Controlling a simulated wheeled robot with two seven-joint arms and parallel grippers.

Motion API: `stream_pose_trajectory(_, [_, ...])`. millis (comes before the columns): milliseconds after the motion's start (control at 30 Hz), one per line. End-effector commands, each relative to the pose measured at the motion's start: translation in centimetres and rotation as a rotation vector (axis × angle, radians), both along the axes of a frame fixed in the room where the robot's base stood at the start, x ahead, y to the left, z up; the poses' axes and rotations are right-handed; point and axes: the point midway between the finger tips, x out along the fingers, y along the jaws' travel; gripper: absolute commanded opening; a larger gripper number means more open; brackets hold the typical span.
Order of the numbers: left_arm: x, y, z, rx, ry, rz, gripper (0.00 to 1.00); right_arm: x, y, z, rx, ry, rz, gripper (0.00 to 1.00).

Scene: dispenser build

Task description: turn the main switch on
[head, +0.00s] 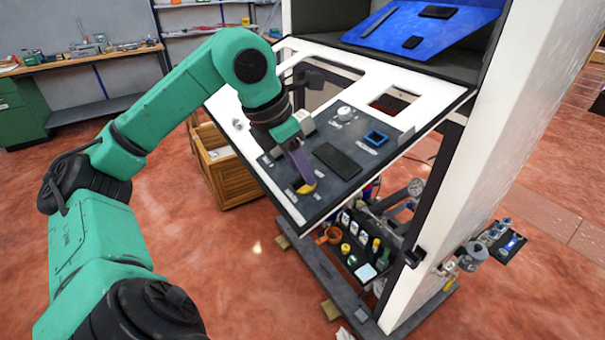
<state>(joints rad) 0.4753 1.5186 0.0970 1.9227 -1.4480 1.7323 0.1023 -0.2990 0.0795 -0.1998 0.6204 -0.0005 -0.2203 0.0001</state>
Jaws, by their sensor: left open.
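A tilted control panel (350,181) with a dark face and white surround stands at the middle of the head view. A yellow part (305,189) sits near its lower left edge, partly hidden by my gripper; it may be the main switch, but its label and position are too small to read. My left gripper (302,172) reaches down over the panel, open, with its fingertips close to the yellow part. I cannot tell whether they touch it. A white round knob (344,113) and a blue square frame (375,138) are farther up the panel. My right gripper is out of view.
A black rectangle (337,161) lies on the panel right of my gripper. A blue board (422,24) is above, inside the cabinet (525,130). Bottles and fittings (360,240) stand below the panel. A wooden crate (222,170) is behind left. Red floor is open at left.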

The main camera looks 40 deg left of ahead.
Motion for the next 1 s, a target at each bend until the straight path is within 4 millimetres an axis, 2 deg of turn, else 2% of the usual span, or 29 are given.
stream_pose_trajectory(100, [0.35, -0.15, -0.95, -0.001, 0.0, 0.0, 0.45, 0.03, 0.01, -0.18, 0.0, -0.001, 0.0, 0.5])
stream_pose_trajectory(333, [0.4, -0.14, -1.01, 0.0, 0.0, -0.001, 0.45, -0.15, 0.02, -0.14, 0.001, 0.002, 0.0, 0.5])
stream_pose_trajectory(367, [0.4, -0.14, -1.01, 0.0, 0.0, -0.001, 0.37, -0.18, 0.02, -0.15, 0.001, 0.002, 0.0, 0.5])
stream_pose_trajectory(400, [0.39, -0.14, -1.0, 0.0, 0.0, -0.001, 0.22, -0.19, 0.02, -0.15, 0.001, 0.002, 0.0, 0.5])
stream_pose_trajectory(467, [0.39, -0.14, -0.99, 0.0, 0.0, -0.001, 0.0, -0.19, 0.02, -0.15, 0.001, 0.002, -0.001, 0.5])
stream_pose_trajectory(1000, [0.39, -0.14, -0.98, 0.024, -0.008, -0.063, 0.0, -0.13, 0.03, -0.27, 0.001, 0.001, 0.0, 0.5])
